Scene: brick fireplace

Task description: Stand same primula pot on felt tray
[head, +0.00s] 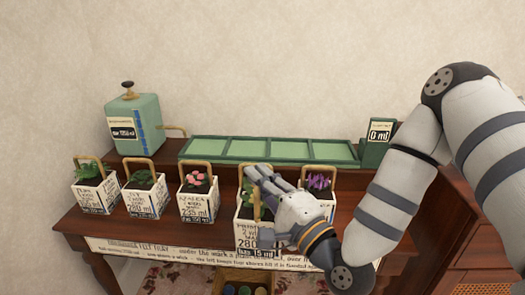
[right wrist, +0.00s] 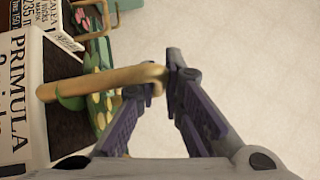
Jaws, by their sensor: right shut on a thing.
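The primula pot (head: 262,238) is a white square pot with a large printed label and a looped handle. My right gripper (head: 265,188) is shut on this handle from above and hides much of the plant. In the right wrist view the wooden handle (right wrist: 110,82) lies between the fingertips (right wrist: 158,78), beside the label reading PRIMULA (right wrist: 17,100). In the head view the pot overlaps the table's front edge; I cannot tell whether its base touches the table. The long green felt tray (head: 265,161), with several sections, lies empty at the back. My left gripper is not in view.
An ivy-like pot, another leafy pot (head: 145,202) and a pink azalea pot (head: 199,206) stand left on the table (head: 150,232). A purple-flowered pot (head: 320,184) is behind my gripper. A green tank (head: 134,125) and gauge block (head: 376,140) flank the tray.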

